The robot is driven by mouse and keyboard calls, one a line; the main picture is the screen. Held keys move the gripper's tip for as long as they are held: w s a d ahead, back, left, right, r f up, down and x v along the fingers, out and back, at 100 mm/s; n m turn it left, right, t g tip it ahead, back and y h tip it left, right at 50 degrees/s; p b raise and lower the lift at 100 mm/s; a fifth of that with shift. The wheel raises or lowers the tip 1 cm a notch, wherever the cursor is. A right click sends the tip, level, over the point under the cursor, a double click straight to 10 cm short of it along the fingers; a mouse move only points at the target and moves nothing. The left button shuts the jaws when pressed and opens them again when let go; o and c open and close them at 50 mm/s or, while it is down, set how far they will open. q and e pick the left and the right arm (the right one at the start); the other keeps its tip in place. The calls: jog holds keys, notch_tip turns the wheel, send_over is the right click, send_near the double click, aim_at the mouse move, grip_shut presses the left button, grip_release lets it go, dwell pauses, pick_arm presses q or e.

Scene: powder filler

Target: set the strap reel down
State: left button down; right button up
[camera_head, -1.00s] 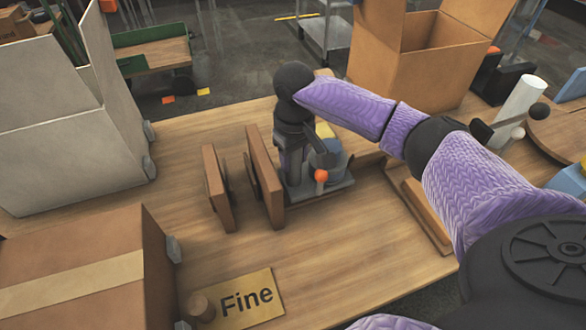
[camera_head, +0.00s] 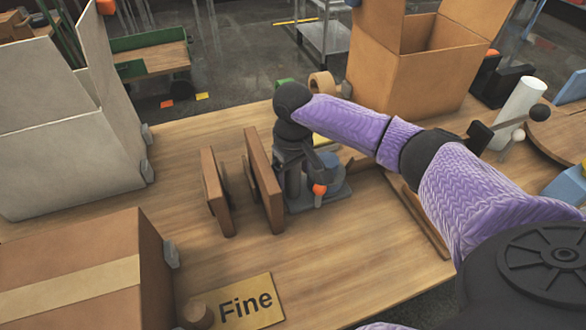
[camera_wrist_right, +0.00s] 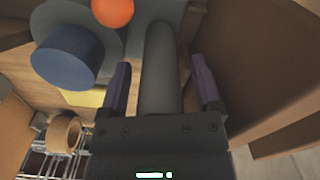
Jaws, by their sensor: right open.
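The strap reel appears to be the grey device with a flat base, a post, a blue drum and an orange knob (camera_head: 319,189); it also shows in the right wrist view (camera_wrist_right: 68,57). It stands upright and looks to rest on the wooden table, right of two brown upright boards. My right gripper (camera_head: 292,140) points down over it from above. In the right wrist view its fingers (camera_wrist_right: 162,88) are open on either side of the grey post, with gaps at both sides. My arm hides part of the device's back. My left gripper is out of view.
Two brown boards (camera_head: 263,182) stand close on the left. A tan roll (camera_head: 322,84) lies behind my wrist. A "Fine" plate (camera_head: 246,301) lies in front. A closed carton (camera_head: 75,245) and a grey bin (camera_head: 60,160) stand left, an open carton (camera_head: 425,65) behind.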

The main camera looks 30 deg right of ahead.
notch_tip(320, 180, up, 13)
jog(key=p, duration=0.4)
jog(key=shift+p, duration=0.35)
